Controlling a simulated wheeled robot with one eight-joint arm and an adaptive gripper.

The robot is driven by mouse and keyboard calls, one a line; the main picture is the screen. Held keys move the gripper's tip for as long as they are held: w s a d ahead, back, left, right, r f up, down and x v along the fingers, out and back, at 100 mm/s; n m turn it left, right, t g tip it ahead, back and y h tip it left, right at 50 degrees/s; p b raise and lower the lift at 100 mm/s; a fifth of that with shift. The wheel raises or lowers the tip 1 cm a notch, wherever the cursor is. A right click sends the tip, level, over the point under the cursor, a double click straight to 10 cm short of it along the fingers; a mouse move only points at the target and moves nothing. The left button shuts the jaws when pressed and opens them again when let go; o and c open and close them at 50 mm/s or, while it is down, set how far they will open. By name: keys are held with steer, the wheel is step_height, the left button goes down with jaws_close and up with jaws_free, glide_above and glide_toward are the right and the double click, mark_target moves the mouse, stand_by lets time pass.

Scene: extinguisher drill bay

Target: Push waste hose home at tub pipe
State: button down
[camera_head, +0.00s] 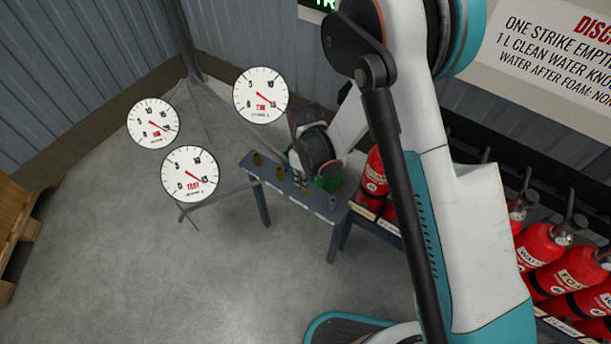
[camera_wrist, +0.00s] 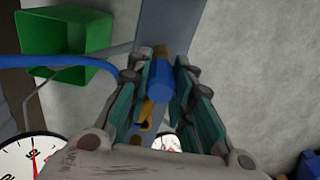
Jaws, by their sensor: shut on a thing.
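The waste hose shows in the wrist view as a blue tube (camera_wrist: 65,61) coming from the left past the green tub, with a thick blue end (camera_wrist: 160,82). My gripper (camera_wrist: 161,88) is shut on this blue end, one teal-padded finger on each side. Brass pipe pieces (camera_wrist: 148,112) show close by the blue end; whether it is seated on one I cannot tell.
The narrow grey bench (camera_head: 318,206) carries brass stubs (camera_head: 256,160) and a grey post (camera_head: 332,203). Three round dials (camera_head: 189,174) stand to its left. Red extinguishers (camera_head: 566,262) line the right. A wooden pallet (camera_head: 14,225) is at far left. The grey floor between is clear.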

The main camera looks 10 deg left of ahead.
steer(key=c, duration=1.3)
jaws_free()
steer(key=shift+c, duration=0.2)
steer(key=shift+r, duration=0.15)
step_height(320, 180, up, 12)
